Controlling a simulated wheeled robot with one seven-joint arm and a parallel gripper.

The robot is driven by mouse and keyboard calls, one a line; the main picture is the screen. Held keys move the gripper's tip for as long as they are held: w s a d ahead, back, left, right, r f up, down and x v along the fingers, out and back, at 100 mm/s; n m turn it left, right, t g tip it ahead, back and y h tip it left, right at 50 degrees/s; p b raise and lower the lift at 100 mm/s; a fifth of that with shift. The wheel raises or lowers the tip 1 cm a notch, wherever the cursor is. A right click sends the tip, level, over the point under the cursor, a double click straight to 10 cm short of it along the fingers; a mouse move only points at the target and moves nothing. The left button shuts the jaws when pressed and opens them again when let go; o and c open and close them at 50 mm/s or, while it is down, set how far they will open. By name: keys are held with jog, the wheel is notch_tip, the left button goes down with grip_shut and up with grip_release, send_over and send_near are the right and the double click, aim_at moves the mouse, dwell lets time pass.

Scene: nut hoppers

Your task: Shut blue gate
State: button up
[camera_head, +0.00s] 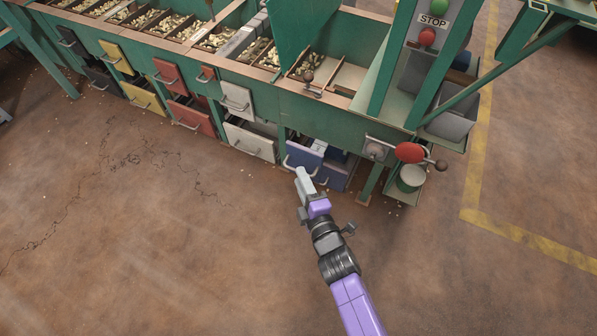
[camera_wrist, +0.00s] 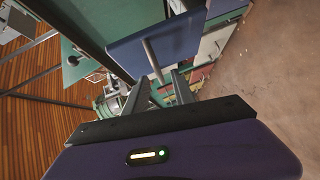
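The blue gate (camera_head: 306,155) is a blue panel with a pale bar handle, low on the right part of the green hopper row. It stands out from the front, with a dark gap behind it. In the wrist view the blue panel (camera_wrist: 157,46) fills the upper middle, and its handle (camera_wrist: 152,58) runs toward my fingers. My gripper (camera_head: 301,177) is at the handle, in front of the gate. In the wrist view my gripper (camera_wrist: 160,86) has its two fingers apart, with the handle's end between or just beyond them. Contact cannot be told.
A second, darker blue drawer (camera_head: 335,174) sits just right of the gate. White (camera_head: 250,141), red (camera_head: 191,116) and yellow (camera_head: 142,97) drawers line the left. The brown floor in front is clear.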

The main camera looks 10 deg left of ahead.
jog(key=shift+b+x, duration=0.4)
jog(key=shift+x, duration=1.45)
grip_shut()
